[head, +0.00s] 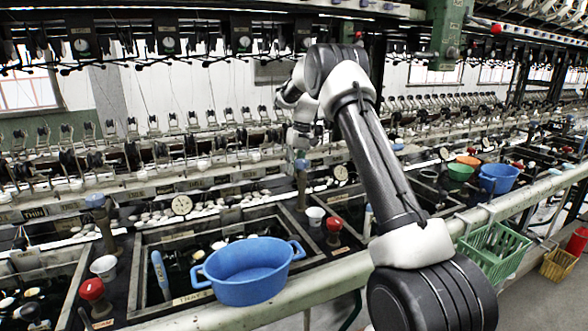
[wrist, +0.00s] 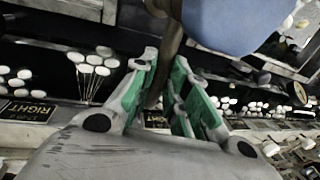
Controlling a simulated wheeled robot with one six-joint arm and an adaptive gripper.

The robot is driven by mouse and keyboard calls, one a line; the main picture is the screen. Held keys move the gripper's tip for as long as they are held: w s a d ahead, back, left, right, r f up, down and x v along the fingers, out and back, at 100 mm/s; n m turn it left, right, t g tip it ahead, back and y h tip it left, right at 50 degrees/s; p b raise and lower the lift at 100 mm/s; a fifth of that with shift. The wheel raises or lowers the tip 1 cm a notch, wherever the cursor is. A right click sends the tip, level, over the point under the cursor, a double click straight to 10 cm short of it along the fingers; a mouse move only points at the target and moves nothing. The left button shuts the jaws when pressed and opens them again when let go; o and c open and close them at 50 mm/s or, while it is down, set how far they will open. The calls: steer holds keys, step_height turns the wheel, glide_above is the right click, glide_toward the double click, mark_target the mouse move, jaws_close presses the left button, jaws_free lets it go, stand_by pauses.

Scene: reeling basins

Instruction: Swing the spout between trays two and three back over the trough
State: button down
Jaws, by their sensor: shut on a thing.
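The spout is a brown metal pipe with a grey-blue knob on top. In the head view its post (head: 302,190) stands on the divider between two dark trays, right of the tray (head: 145,262) behind the blue tub. In the wrist view the brown pipe (wrist: 172,38) runs between the green-padded fingers, with the blue knob (wrist: 228,22) large at the top. My gripper (wrist: 162,95) is shut on the pipe. In the head view my gripper (head: 302,137) is just above and behind the knob, its fingertips mostly hidden. I cannot tell exactly which way the outlet points.
A blue two-handled tub (head: 248,272) rests on the front tray edge. A white cup (head: 315,215) and a red knob (head: 334,225) stand right of the spout. Another similar spout (head: 103,225) stands at left. Green, blue and orange tubs sit at right.

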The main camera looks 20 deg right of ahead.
steer(key=c, duration=1.4)
jaws_free()
steer(key=r, duration=0.2)
steer(key=d+r, duration=0.1)
steer(key=r, duration=0.4)
steer(key=shift+d+r, duration=0.2)
steer(key=shift+d, duration=0.05)
steer(key=shift+a, duration=0.1)
